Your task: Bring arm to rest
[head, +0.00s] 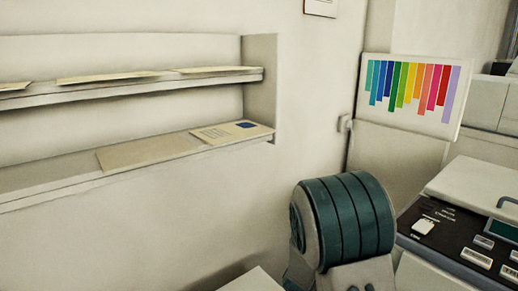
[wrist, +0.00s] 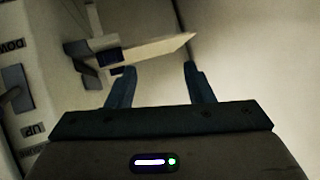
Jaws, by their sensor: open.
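My gripper (wrist: 160,68) shows in the wrist view with its two dark blue fingers apart. Nothing is held between them. A pale flat wedge-shaped thing (wrist: 150,50) with dark parts at its left end shows beyond the fingertips; I cannot tell what it is or how far off it lies. The gripper does not show in the head view.
In the head view, a recessed wall shelf (head: 45,188) holds flat papers at left. A control machine (head: 450,235) with buttons stands at right, below a colour-striped board (head: 412,93). A pale panel with UP and DOWN labels (wrist: 22,95) is close on the wrist view's left.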

